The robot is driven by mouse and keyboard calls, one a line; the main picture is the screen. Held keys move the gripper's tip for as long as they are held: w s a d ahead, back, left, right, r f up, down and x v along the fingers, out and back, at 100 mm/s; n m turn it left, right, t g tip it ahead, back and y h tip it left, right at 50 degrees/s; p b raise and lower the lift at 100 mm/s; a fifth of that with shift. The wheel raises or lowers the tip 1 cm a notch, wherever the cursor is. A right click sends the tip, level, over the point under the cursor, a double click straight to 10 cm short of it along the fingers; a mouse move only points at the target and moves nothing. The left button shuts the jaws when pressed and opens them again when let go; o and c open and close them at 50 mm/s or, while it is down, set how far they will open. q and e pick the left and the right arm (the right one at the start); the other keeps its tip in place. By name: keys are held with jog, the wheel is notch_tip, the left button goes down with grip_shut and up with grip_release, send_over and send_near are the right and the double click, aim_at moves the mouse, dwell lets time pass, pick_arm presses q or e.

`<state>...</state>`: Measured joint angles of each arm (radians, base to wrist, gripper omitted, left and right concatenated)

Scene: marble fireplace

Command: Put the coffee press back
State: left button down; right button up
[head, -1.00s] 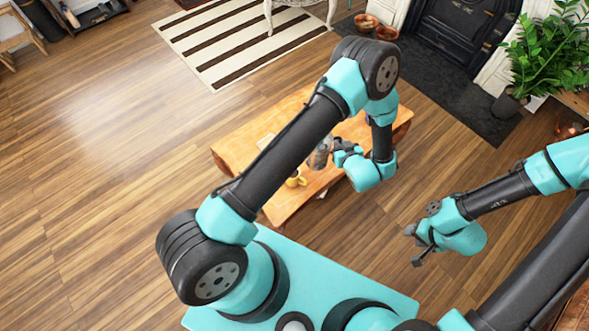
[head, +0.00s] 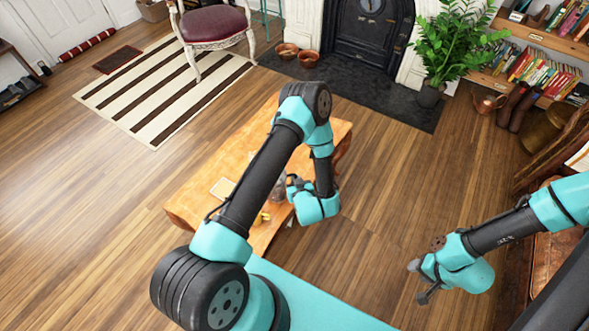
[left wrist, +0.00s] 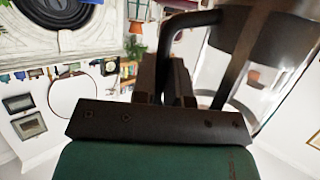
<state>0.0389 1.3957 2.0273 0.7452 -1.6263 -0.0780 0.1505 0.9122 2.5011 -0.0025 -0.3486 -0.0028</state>
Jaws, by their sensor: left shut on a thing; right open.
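The coffee press, a clear glass vessel with a dark handle and frame (left wrist: 240,50), fills the upper right of the left wrist view. My left gripper (left wrist: 172,85) is shut on its dark handle. In the head view the press (head: 280,187) is a small greyish shape over the wooden table, partly hidden by my left arm. My left gripper (head: 289,184) is beside it there. I cannot tell whether the press touches the table. My right gripper (head: 418,281) is open and empty over the floor at the right.
A potted plant (head: 445,60), fireplace (head: 370,35) and bookshelf (head: 535,70) stand behind.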

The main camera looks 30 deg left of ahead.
pick_arm(q)
jog(key=shift+f, duration=0.1)
dwell(0.3)
jog(key=w+a+f, duration=0.1)
jog(key=w+a, duration=0.6)
jog(key=w, duration=0.6)
jog(key=shift+w+a+f, duration=0.15)
jog(key=shift+f, duration=0.05)
jog(key=shift+w+a+f, duration=0.1)
jog(key=shift+w+f, duration=0.1)
jog(key=shift+f, duration=0.7)
jog(key=shift+w+a+f, duration=0.1)
jog(key=shift+w+f, duration=0.05)
jog(key=shift+f, duration=0.7)
jog(key=shift+f, duration=0.2)
